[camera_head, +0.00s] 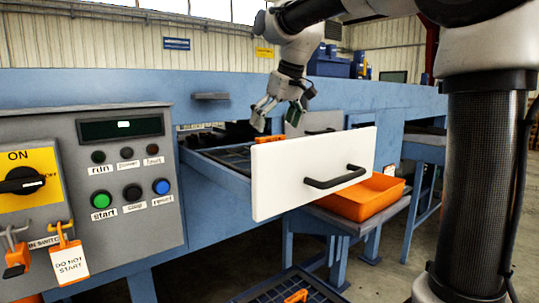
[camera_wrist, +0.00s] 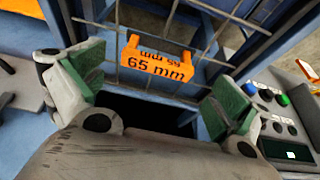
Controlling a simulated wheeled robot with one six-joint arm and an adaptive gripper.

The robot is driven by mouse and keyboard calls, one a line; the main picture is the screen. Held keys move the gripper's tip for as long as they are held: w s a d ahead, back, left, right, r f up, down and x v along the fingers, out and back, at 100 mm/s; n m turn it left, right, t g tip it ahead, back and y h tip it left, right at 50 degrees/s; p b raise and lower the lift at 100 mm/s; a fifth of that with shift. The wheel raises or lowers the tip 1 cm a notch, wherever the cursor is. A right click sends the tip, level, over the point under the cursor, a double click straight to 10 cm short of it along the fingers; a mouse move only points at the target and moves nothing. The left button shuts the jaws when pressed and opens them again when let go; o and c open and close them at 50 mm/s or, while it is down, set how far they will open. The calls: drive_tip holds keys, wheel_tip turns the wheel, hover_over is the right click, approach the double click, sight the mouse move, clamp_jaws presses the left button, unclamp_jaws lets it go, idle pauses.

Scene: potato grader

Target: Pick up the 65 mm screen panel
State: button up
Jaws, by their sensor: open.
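The 65 mm screen panel shows in the wrist view as a wire grid (camera_wrist: 207,52) with an orange handle (camera_wrist: 157,64) marked "65 mm". In the head view a dark grid (camera_head: 236,158) lies in the pulled-out drawer, partly hidden behind its white front (camera_head: 312,172). My gripper (camera_head: 279,117) is over the drawer, just behind the white front. In the wrist view my gripper (camera_wrist: 155,90) is open and empty, with one green-padded finger on each side of the handle in the picture. I cannot tell the height gap to the handle.
A control box (camera_head: 128,190) with switch and buttons stands at the left; a "DO NOT START" tag (camera_head: 68,262) hangs there. An orange tray (camera_head: 365,197) sits below the drawer at the right. Another dark grid panel (camera_head: 272,296) with an orange handle (camera_head: 297,296) lies low in front.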

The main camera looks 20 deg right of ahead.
sight(271, 138)
drive_tip(key=x, duration=0.5)
drive_tip(key=shift+w+f, duration=0.15)
drive_tip(key=shift+w, duration=0.1)
drive_tip(key=c, duration=1.4)
drive_tip(key=shift+o, duration=0.2)
drive_tip(key=shift+r, duration=0.2)
wheel_tip(271, 138, up, 28)
drive_tip(key=shift+f, duration=0.2)
